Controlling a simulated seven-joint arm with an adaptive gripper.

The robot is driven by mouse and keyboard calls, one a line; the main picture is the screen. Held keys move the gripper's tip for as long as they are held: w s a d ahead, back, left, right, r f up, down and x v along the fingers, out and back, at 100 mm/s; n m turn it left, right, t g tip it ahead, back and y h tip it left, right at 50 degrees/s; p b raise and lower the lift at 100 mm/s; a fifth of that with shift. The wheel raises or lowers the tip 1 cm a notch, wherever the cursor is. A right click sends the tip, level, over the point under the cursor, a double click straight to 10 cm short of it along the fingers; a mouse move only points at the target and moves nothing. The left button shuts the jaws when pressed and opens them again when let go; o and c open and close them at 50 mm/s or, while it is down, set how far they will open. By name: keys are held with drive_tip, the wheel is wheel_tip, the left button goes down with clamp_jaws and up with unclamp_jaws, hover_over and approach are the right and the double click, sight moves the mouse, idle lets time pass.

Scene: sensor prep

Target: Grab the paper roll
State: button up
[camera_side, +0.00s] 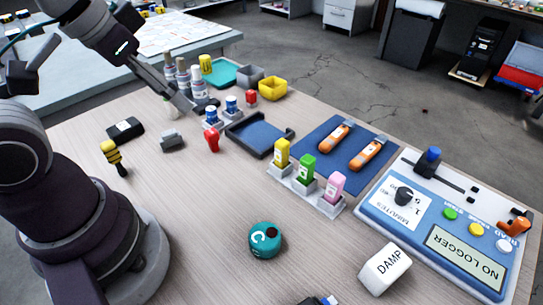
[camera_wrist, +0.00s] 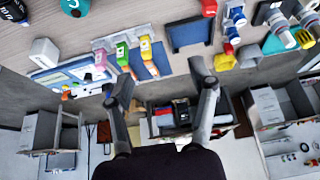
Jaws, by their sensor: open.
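I cannot clearly pick out a paper roll in either view. The nearest in shape are several pale upright cylinders (camera_side: 183,78) with grey parts at the table's back left. They also show at the top right of the wrist view (camera_wrist: 282,32). A round teal piece marked C (camera_side: 265,240) lies at the front middle, and at the top left of the wrist view (camera_wrist: 74,6). My gripper (camera_side: 184,104) is above the table's back left, in front of the pale cylinders. In the wrist view, my gripper (camera_wrist: 161,72) has its fingers wide apart with nothing between them.
A dark blue tray (camera_side: 258,136), blue mat with orange tools (camera_side: 325,150), holder with coloured bottles (camera_side: 303,183) and logger panel (camera_side: 440,225) fill the middle and right. A white DAMP block (camera_side: 385,268) is in front.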

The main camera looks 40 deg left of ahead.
drive_tip(key=n+g+y, duration=0.4)
drive_tip(key=n, duration=0.9)
hover_over(169, 103)
drive_tip(key=s+d, duration=0.1)
drive_tip(key=d, duration=0.2)
wheel_tip(169, 103, down, 6)
drive_tip(key=x, duration=1)
drive_tip(key=shift+w+a, duration=0.1)
drive_tip(key=shift+a, duration=0.25)
drive_tip(key=shift+r, duration=0.1)
clamp_jaws()
